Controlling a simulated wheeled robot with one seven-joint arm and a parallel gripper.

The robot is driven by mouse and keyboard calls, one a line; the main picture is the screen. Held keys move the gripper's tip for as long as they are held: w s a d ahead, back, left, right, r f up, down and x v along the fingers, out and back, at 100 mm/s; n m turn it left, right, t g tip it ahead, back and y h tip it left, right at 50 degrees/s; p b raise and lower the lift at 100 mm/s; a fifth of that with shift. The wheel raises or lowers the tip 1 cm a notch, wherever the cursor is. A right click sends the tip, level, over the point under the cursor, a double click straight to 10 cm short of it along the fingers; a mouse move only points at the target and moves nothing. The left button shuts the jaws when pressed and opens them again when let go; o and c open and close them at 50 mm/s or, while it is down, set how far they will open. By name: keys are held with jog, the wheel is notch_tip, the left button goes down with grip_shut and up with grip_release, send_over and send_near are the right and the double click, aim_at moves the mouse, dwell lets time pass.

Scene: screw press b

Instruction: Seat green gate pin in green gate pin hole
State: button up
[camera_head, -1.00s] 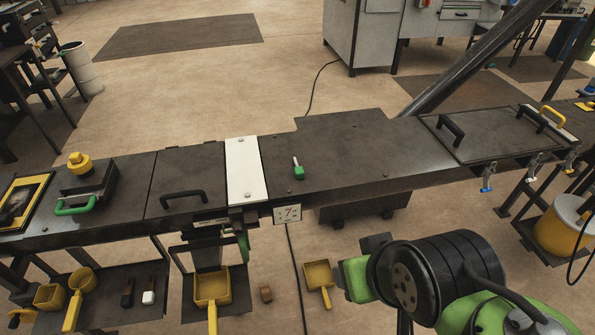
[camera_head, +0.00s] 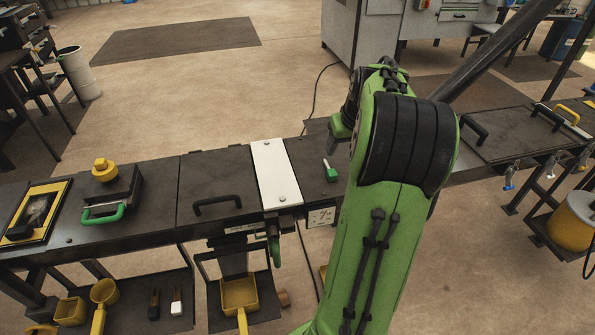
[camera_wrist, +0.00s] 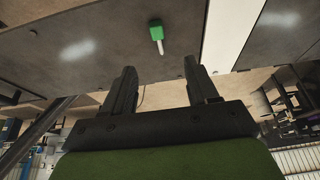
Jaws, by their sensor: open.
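The green gate pin (camera_head: 330,171) lies on the dark bench top, just right of the white strip. It has a green block head and a pale shaft. The wrist view also shows the pin (camera_wrist: 157,34), beyond my fingertips and apart from them. My gripper (camera_wrist: 159,66) is open, with nothing between its two black fingers. In the head view my arm hides the bench right of the pin, and the fingers cannot be made out. I cannot make out the green gate pin hole in either view.
The white strip (camera_head: 276,174) crosses the bench beside a black-handled plate (camera_head: 217,190). A green-handled box with a yellow knob (camera_head: 106,169) stands at left. A black-handled cover (camera_head: 507,133) is at right. Yellow scoops (camera_head: 240,293) lie on low shelves in front.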

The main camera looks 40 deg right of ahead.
jog(key=b, duration=0.2)
send_over(332, 172)
jog(key=s+a, duration=0.2)
notch_tip(332, 172, down, 9)
jog(key=shift+s+d, duration=0.1)
jog(key=x, duration=0.3)
jog(key=b+x, duration=0.1)
jog(key=x, duration=0.1)
jog(key=shift+d+f, duration=0.3)
jog(key=shift+d, duration=0.05)
jog(key=shift+r, duration=0.1)
jog(key=shift+c, duration=0.9)
grip_shut()
